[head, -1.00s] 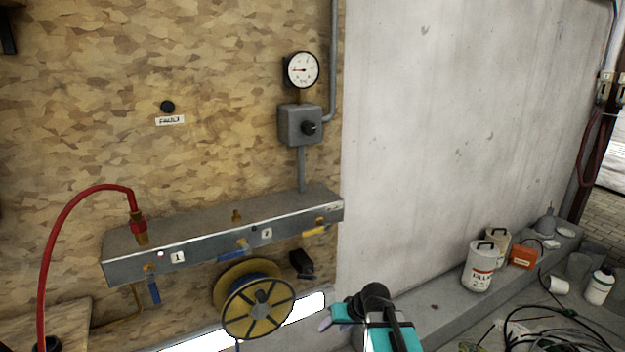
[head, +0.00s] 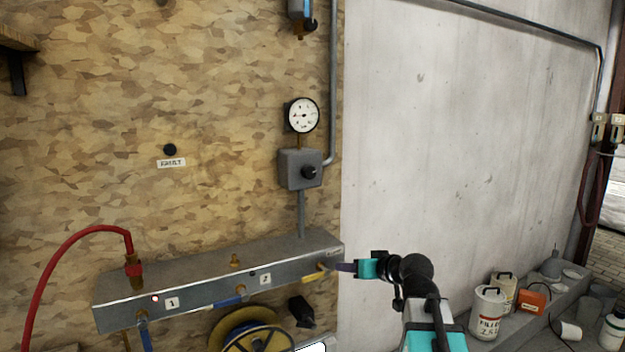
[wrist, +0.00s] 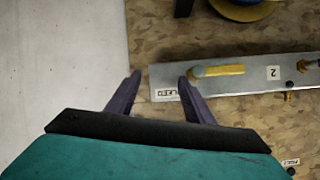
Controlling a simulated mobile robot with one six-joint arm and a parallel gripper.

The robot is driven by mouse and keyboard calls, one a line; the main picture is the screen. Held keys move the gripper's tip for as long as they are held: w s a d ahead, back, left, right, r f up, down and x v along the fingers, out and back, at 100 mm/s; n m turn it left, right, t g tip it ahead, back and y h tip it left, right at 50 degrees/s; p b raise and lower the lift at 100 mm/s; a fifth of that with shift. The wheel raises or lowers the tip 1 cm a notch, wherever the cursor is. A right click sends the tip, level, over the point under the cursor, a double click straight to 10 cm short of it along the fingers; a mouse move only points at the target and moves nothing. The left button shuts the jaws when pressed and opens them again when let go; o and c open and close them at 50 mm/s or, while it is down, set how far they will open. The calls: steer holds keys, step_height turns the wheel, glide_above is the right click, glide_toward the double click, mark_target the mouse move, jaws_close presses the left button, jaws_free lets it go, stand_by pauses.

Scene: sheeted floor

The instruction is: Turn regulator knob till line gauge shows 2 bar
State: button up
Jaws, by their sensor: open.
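The regulator is a grey box with a black knob (head: 309,172) on its face, mounted on the board wall in the head view. The round white line gauge (head: 304,115) sits just above it. Its needle seems to point left, but its figures are too small to read. My gripper (head: 340,267) is below and right of the knob, at the right end of the manifold. In the wrist view my gripper (wrist: 160,79) is open, with nothing between its fingers. The right finger appears close to a yellow valve handle (wrist: 222,70); I cannot tell whether they touch. The knob is outside the wrist view.
The grey manifold (head: 210,270) runs along the wall below the regulator, with blue and yellow valve handles and a red hose (head: 50,245). A cable reel (head: 245,335) hangs beneath. A grey conduit (head: 333,80) rises right of the gauge. The pale wall (head: 450,160) is clear.

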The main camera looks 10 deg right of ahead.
step_height(320, 180, up, 10)
steer(key=f+t, duration=0.1)
steer(key=t, duration=0.1)
steer(key=n+t+y+p, duration=0.1)
steer(key=t+y+p, duration=0.1)
steer(key=t, duration=0.1)
glide_toward(311, 174)
steer(key=v, duration=0.5)
steer(key=shift+a+r, duration=0.2)
steer(key=shift+r, duration=0.05)
steer(key=shift+w+r, duration=0.1)
steer(key=shift+w, duration=0.1)
steer(key=shift+p+x, duration=2.35)
steer(key=shift+x, duration=4.35)
steer(key=shift+d+f, duration=0.1)
steer(key=shift+f, duration=0.15)
steer(key=c, duration=1)
